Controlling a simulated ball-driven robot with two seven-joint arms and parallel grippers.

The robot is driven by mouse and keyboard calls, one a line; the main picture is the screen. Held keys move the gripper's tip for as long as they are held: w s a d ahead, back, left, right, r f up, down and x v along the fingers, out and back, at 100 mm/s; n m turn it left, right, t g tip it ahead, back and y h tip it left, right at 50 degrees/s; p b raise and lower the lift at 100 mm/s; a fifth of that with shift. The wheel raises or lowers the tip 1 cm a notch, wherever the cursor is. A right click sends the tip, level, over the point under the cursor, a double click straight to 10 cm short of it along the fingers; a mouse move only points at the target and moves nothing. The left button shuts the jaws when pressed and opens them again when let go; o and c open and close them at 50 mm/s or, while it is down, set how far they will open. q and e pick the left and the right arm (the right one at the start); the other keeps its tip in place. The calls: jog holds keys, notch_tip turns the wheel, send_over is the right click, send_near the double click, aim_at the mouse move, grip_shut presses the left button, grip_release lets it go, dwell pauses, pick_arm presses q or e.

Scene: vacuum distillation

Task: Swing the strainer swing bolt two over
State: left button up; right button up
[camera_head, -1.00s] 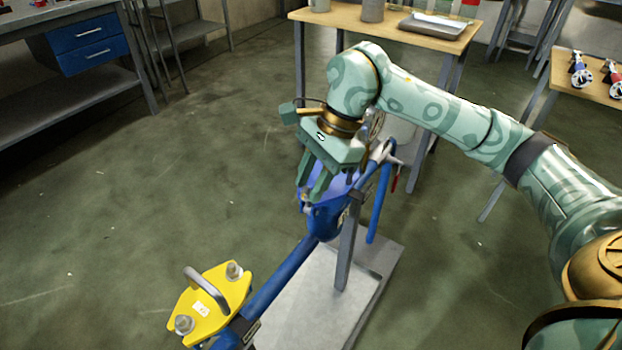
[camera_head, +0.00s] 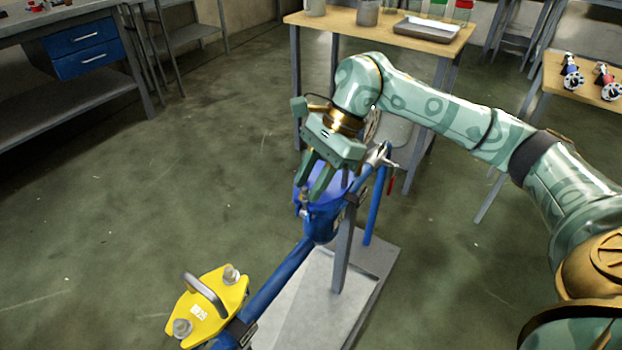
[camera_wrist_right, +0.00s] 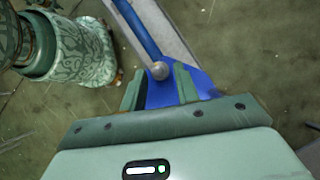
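The blue strainer (camera_head: 322,228) stands tilted on blue pipework in the head view. Its blue top is partly hidden behind my right gripper (camera_head: 309,187). That gripper points down over the strainer, with its two fingers apart. In the right wrist view, my right gripper (camera_wrist_right: 160,88) is open over blue metal. A grey rounded bolt end or nut (camera_wrist_right: 160,70) shows between and just beyond the fingertips. I cannot tell whether a finger touches it, or which swing bolt it is. My left gripper is not in view.
A yellow clamp-like plate with a grey handle (camera_head: 207,295) sits on the lower pipe. A valve with a red lever (camera_head: 390,184) is close right of the gripper. A grey post (camera_head: 343,255) rises from the pale base. A wooden table (camera_head: 385,33) stands behind; floor left is clear.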

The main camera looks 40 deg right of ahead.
jog(key=shift+r, duration=0.1)
